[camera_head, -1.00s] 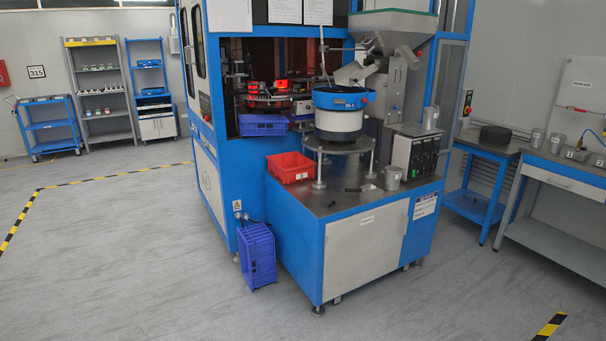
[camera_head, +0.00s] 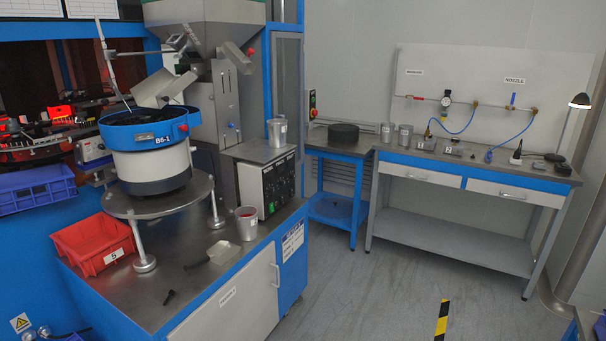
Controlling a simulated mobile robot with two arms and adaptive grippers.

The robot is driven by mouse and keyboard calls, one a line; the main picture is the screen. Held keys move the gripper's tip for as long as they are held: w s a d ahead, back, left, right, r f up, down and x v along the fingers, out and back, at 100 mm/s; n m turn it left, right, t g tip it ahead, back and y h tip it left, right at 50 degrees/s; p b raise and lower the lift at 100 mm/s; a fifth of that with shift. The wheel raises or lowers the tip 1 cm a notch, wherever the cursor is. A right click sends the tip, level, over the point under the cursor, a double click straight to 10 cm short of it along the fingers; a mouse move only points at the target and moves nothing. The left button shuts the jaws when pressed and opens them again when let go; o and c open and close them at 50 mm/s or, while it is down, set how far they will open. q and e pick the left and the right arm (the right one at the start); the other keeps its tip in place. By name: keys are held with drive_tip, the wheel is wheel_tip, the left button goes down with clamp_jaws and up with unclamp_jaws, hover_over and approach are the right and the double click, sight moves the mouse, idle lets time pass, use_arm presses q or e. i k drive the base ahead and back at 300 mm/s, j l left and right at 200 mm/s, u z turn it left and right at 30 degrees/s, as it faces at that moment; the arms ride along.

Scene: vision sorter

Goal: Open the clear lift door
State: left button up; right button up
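The blue sorting machine (camera_head: 60,228) fills the left side of the head view. Its opening at the far left shows a dark, reddish interior with red-lit parts (camera_head: 30,135). I cannot make out a clear lift door, its handle or its edge; clear material is hard to tell from the open space here. The machine's upper left part is cut off by the picture edge. Neither of my grippers is in view.
A blue feeder bowl (camera_head: 150,150) stands on the machine's bench, near a red bin (camera_head: 92,245), a blue bin (camera_head: 38,190) and a metal cup (camera_head: 247,224). A workbench (camera_head: 470,174) lines the right wall. Grey floor (camera_head: 380,300) is free between.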

sight(274, 35)
drive_tip(key=i+l+u, duration=0.1)
drive_tip(key=i+l, duration=0.3)
drive_tip(key=i, duration=0.2)
drive_tip(key=i+l, duration=0.45)
drive_tip(key=i, duration=0.15)
drive_tip(key=u, duration=0.05)
